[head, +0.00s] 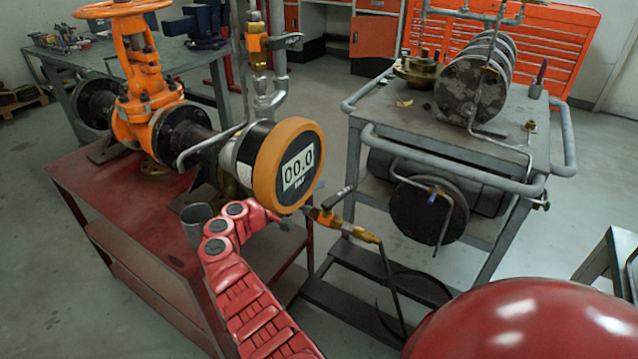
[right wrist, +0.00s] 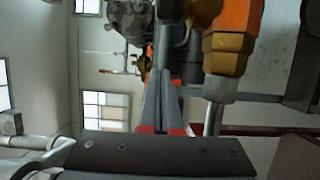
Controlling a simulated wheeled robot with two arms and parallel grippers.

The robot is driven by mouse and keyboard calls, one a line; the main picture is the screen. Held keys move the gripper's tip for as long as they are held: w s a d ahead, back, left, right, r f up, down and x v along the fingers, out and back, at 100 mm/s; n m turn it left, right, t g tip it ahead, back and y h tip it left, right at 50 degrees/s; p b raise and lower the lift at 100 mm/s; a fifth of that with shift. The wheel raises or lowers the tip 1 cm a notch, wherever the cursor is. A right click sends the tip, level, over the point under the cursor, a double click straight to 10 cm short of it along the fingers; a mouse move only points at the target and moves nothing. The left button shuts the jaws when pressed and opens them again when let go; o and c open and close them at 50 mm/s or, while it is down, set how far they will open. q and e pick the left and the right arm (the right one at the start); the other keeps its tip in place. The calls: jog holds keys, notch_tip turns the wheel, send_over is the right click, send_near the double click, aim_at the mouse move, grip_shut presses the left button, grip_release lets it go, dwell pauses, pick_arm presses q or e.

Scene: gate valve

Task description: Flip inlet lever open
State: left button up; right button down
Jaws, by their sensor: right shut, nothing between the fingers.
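A brass-and-orange valve (head: 340,223) with a dark lever handle (head: 337,199) sits just right of the round orange-rimmed gauge (head: 287,166), with a black hose below it. A second orange-and-brass valve (head: 257,45) with a black lever (head: 285,41) stands above the gauge. I cannot tell which lever is the inlet one. My red right arm reaches up beside the gauge in the head view; its fingertips are not clear there. In the right wrist view my right gripper (right wrist: 167,78) is shut and empty, left of an orange-and-brass valve (right wrist: 228,53). My left gripper is not in view.
A large orange handwheel valve (head: 143,100) stands on the red bench (head: 95,212) at left. A grey cart (head: 490,150) with flanged parts stands at right. Grey pipes run close around the gauge. Bare floor shows between bench and cart.

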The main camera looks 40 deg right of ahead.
jog(key=a, duration=0.8)
jog(key=shift+w+r, duration=0.1)
